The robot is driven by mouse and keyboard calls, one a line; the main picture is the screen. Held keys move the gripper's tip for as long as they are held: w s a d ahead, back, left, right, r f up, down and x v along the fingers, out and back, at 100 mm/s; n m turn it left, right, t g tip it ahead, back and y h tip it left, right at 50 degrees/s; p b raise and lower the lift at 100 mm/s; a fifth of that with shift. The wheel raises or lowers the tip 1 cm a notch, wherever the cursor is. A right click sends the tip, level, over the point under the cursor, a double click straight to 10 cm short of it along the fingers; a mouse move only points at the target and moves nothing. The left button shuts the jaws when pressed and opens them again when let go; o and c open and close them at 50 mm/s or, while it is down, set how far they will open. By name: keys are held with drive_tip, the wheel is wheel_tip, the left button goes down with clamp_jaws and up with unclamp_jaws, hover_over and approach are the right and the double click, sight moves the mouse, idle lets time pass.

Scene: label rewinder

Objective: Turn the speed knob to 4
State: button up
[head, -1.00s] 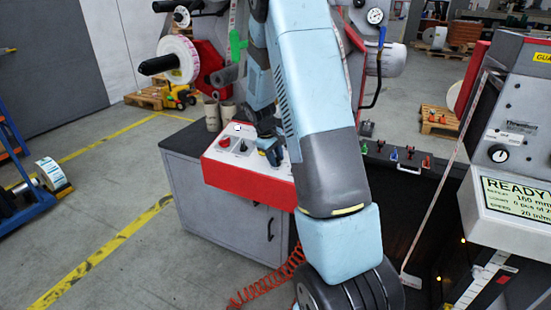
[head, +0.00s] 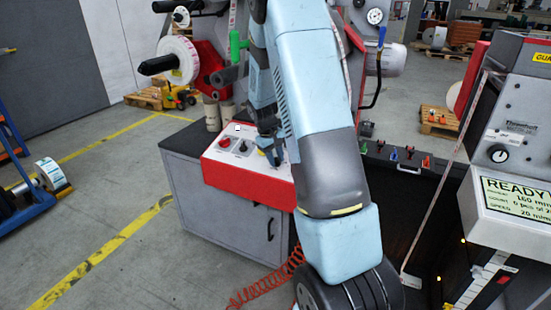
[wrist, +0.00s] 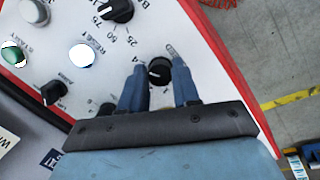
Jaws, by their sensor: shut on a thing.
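The speed knob (wrist: 160,71), small, black and round, sits on the white top of the control panel in the wrist view. A printed 4 shows at its upper left and a 1 below it. The rest of its scale and its name are hidden by the fingers, and its pointer is too small to read surely. My gripper (wrist: 159,68) has its two blue fingers on either side of this knob, shut on it. In the head view my gripper (head: 272,157) is down at the panel top, and the knob is hidden there.
The red-edged control panel (head: 240,178) stands on a grey cabinet. Close by are a larger black knob (wrist: 117,9), a white button (wrist: 82,56), a green button (wrist: 13,54) and another black knob (wrist: 53,92). A red coiled hose (head: 265,288) hangs in front.

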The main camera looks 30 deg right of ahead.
drive_tip(key=o, duration=1)
drive_tip(key=v, duration=1.3)
drive_tip(key=shift+a+r, duration=0.1)
drive_tip(key=shift+r, duration=0.25)
drive_tip(key=s+a+r+t+y, duration=0.1)
drive_tip(key=s+a+r+t, duration=0.15)
drive_tip(key=s+r, duration=0.45)
drive_tip(key=s+a+r+t+y, duration=0.1)
drive_tip(key=s+a+r, duration=0.4)
drive_tip(key=s, duration=0.4)
drive_tip(key=s+a, duration=0.1)
drive_tip(key=s, duration=0.4)
drive_tip(key=s+a+r+t, duration=0.1)
drive_tip(key=s+a, duration=0.1)
drive_tip(key=s, duration=0.4)
drive_tip(key=s+a+r+m+t, duration=0.1)
drive_tip(key=s, duration=0.5)
drive_tip(key=shift+a+r+y, duration=0.2)
drive_tip(key=shift+a+y, duration=0.1)
drive_tip(key=shift+y, duration=0.1)
